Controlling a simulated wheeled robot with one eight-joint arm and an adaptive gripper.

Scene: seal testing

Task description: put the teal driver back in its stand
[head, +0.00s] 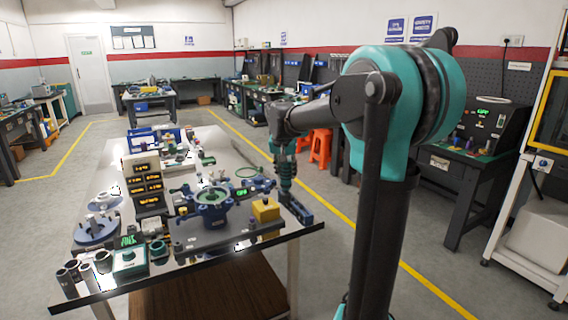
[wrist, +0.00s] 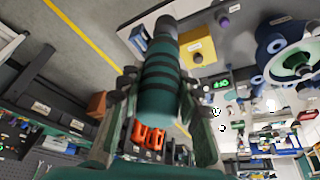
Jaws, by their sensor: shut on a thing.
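The teal driver (wrist: 160,85) is a teal cylinder with dark bands and a dark grey end. It lies between the two fingers of my gripper (wrist: 160,88) in the wrist view, and the gripper is shut on it. In the head view my gripper (head: 285,163) points down at the right edge of the table, above a long dark blue piece (head: 298,209). I cannot tell whether this piece is the driver's stand. It also shows in part beside the driver in the wrist view (wrist: 138,40). The driver's far end is hard to make out in the head view.
A yellow block (head: 265,211) stands just left of the blue piece, also in the wrist view (wrist: 197,50). A blue round fixture (head: 212,207) and black display boxes (head: 148,184) crowd the table (head: 110,178). Orange stools (head: 320,146) stand behind. The floor right of the table is open.

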